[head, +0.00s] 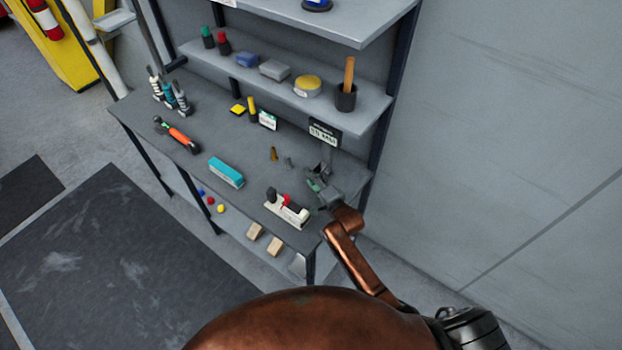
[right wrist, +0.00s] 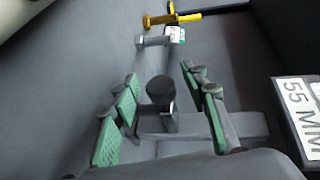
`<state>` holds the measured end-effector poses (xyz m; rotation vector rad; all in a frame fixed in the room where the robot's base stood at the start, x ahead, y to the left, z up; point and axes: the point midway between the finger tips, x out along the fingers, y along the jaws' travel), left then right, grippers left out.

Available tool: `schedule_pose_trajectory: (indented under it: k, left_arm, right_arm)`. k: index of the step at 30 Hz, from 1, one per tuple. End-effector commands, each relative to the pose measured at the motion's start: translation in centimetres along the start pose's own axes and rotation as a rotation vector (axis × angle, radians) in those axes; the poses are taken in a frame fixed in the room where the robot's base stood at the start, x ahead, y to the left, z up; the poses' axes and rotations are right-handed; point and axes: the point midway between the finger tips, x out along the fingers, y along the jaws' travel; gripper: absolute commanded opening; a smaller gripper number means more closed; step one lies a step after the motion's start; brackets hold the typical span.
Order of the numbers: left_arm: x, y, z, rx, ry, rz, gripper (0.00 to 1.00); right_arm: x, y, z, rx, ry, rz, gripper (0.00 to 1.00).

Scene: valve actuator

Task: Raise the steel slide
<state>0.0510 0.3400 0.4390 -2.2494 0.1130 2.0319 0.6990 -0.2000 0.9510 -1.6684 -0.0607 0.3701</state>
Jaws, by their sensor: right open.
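My right gripper (head: 318,188) is over the right end of the workbench. In the right wrist view the gripper (right wrist: 165,105) is open, its green-padded fingers on either side of a dark round knob (right wrist: 160,90) on a short grey post. The post rises from a grey steel block (right wrist: 240,125), which looks like the slide's body; the gripper partly hides it. I cannot tell whether either finger touches the knob. In the head view an upright grey part (head: 326,154) shows just behind the gripper. My left gripper is not in view.
A white-and-black device with a red part (head: 287,208) stands close left of the gripper. A number plate (head: 324,133) is behind it; it also shows in the right wrist view (right wrist: 300,112). A teal box (head: 226,171) lies further left. A shelf (head: 210,50) overhangs the back.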

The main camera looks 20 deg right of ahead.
Motion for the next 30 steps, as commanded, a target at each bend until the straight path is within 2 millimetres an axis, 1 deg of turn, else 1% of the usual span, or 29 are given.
schedule_pose_trajectory:
  k: [1, 4, 8, 15, 21, 30]
  left_arm:
    - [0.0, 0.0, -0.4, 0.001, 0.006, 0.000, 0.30]
    - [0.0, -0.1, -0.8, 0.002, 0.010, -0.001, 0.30]
    - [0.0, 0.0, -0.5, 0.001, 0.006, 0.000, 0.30]
    - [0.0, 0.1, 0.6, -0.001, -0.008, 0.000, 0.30]
    - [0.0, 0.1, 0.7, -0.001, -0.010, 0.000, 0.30]
    - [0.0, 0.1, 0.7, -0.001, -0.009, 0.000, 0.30]
  right_arm:
    - [0.0, 0.0, 0.0, 0.000, 0.001, 0.000, 0.41]
    - [-0.1, 0.0, -0.1, 0.001, 0.002, 0.000, 0.39]
    - [-0.1, 0.0, -0.1, 0.001, 0.002, 0.000, 0.30]
    - [-0.1, 0.0, -0.1, 0.001, 0.002, 0.000, 0.14]
    - [-0.1, 0.0, 0.0, 0.001, 0.001, 0.000, 0.00]
    - [-0.1, 0.0, 0.0, 0.001, 0.001, 0.000, 0.00]
